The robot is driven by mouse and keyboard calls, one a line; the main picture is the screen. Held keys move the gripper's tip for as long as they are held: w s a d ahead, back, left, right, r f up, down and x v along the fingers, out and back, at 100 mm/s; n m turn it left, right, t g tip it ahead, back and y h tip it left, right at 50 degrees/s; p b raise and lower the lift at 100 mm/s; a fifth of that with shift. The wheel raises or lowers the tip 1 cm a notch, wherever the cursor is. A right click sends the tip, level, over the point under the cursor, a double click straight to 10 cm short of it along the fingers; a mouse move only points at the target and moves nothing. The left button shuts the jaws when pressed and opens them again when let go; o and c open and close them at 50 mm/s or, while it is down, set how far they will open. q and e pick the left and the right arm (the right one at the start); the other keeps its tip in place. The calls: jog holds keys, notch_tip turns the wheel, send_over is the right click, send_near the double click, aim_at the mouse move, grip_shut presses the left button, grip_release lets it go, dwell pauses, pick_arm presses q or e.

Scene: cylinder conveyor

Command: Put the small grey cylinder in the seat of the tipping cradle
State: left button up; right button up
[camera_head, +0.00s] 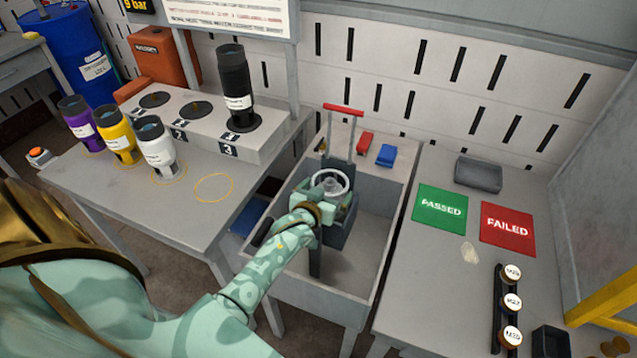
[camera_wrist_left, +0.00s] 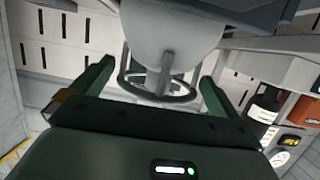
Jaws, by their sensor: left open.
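My left gripper (camera_head: 328,190) is open above the grey trough. In the left wrist view, its two fingers (camera_wrist_left: 155,85) stand apart on either side of a pale grey rounded body (camera_wrist_left: 172,30) with a neck and a dark ring. The ring (camera_head: 343,178) shows pale in the head view. I cannot tell whether this body is the small grey cylinder or part of the cradle. The dark grey cradle (camera_head: 340,236) stands in the trough, partly hidden by my arm; its seat is not clear to see. A pale grey cylinder (camera_head: 158,152) stands upright on the left table. My right gripper is not in view.
A black cylinder (camera_head: 235,85) stands on place 3. The trough (camera_head: 372,255) has raised walls. Green (camera_head: 440,213) and red (camera_head: 507,232) mats lie right.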

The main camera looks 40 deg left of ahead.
pick_arm(q)
jog(key=p+v, duration=0.2)
jog(key=v, duration=0.9)
jog(key=shift+p, duration=0.3)
